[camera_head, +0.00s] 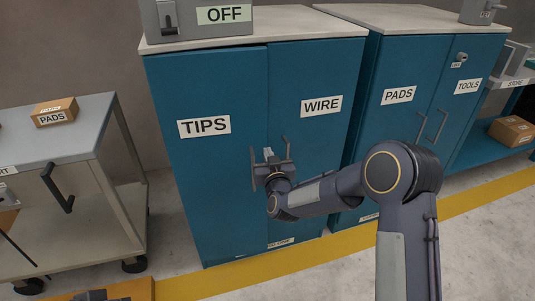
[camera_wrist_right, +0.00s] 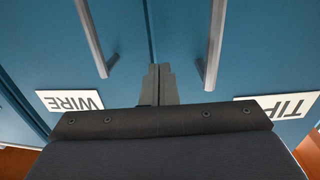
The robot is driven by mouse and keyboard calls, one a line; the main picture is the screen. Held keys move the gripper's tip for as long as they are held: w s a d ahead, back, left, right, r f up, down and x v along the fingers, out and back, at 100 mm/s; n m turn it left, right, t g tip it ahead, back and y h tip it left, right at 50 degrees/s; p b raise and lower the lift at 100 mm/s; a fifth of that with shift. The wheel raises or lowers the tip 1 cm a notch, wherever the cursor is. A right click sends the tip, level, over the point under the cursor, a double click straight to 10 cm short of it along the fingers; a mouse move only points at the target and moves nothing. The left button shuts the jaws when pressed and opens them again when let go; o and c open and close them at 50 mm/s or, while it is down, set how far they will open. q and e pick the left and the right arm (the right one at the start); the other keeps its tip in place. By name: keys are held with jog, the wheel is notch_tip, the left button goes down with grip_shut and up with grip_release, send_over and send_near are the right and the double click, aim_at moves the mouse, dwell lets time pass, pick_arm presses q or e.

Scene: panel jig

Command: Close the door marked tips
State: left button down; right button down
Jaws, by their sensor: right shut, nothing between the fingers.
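The door marked TIPS (camera_head: 212,160) is the left blue door of the near cabinet. It stands flush or almost flush with the WIRE door (camera_head: 318,75); a small gap is hard to rule out. In the right wrist view, upside down, the TIPS label (camera_wrist_right: 278,107) is at right and the TIPS handle (camera_wrist_right: 214,45) beside the seam. My right gripper (camera_head: 268,155) is shut and empty, in front of the doors near the seam. Its fingertips (camera_wrist_right: 159,82) lie between the two handles; contact with the door cannot be told. My left gripper is not seen.
The WIRE handle (camera_head: 286,148) is close to my right gripper. A grey cart (camera_head: 75,125) with a PADS box (camera_head: 54,112) stands at left. A second blue cabinet (camera_head: 430,65) stands at right. A yellow stripe (camera_head: 235,278) crosses the floor in front.

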jog(key=shift+w, duration=0.7)
